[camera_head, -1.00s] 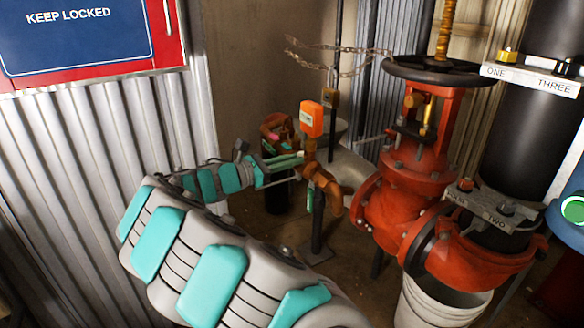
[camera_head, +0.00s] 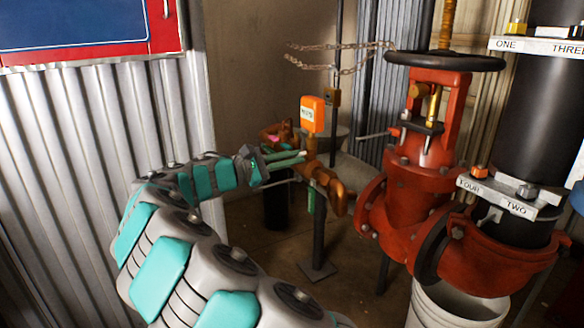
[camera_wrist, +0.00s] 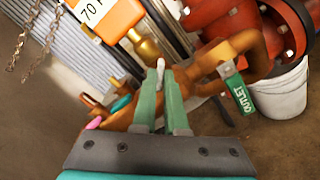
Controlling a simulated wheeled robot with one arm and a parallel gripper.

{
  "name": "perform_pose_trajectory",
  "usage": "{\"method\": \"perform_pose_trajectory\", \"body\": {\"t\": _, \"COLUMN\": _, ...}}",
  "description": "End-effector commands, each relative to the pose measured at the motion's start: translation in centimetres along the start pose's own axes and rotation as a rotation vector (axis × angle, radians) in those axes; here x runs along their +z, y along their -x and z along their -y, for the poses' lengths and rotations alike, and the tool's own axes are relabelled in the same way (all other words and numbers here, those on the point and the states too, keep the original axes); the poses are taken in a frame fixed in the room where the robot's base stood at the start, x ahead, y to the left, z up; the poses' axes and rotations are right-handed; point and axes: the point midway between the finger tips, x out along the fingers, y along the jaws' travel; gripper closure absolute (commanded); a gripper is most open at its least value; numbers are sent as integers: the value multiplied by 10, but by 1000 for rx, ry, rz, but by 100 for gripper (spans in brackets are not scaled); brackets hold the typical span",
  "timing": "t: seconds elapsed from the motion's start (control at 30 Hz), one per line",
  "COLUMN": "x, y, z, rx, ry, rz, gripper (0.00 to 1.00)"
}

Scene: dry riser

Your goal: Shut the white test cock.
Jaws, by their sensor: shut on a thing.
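The white test cock shows as a small white lever (camera_wrist: 160,66) between my fingertips in the wrist view. In the head view only a tiny pale tip (camera_head: 303,153) shows. My gripper (camera_wrist: 161,76) has two green fingers and is shut on this lever, beside the bronze pipework (camera_wrist: 205,68). My gripper (camera_head: 300,156) also shows in the head view, reaching in from the left. The fingers hide most of the cock's body, and I cannot tell its exact angle. A pink lever (camera_wrist: 94,122) and a teal lever (camera_wrist: 122,103) sit to the left.
A green OUTLET handle (camera_wrist: 240,95) hangs at the right of the pipework. An orange tag (camera_head: 312,114) stands above it. A large red valve (camera_head: 420,170) with a black handwheel and a white bucket (camera_head: 450,305) are on the right. Corrugated metal (camera_head: 100,150) lines the left.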

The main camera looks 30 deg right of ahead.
Motion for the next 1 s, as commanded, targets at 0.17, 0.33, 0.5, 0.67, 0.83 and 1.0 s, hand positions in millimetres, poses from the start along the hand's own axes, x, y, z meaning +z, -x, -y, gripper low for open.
{"method": "perform_pose_trajectory", "body": {"t": 0.17, "x": 0, "y": 0, "z": 1, "rx": -2, "ry": -27, "rz": 0, "gripper": 100}}
{"method": "perform_pose_trajectory", "body": {"t": 0.33, "x": 0, "y": 0, "z": 0, "rx": -2, "ry": -26, "rz": 0, "gripper": 100}}
{"method": "perform_pose_trajectory", "body": {"t": 0.5, "x": -2, "y": 0, "z": 3, "rx": -2, "ry": -70, "rz": 0, "gripper": 100}}
{"method": "perform_pose_trajectory", "body": {"t": 0.67, "x": -4, "y": 1, "z": 3, "rx": 0, "ry": -169, "rz": -2, "gripper": 100}}
{"method": "perform_pose_trajectory", "body": {"t": 0.83, "x": -4, "y": 0, "z": 3, "rx": 0, "ry": -272, "rz": -2, "gripper": 100}}
{"method": "perform_pose_trajectory", "body": {"t": 1.0, "x": -4, "y": 0, "z": 4, "rx": -1, "ry": -375, "rz": -1, "gripper": 100}}
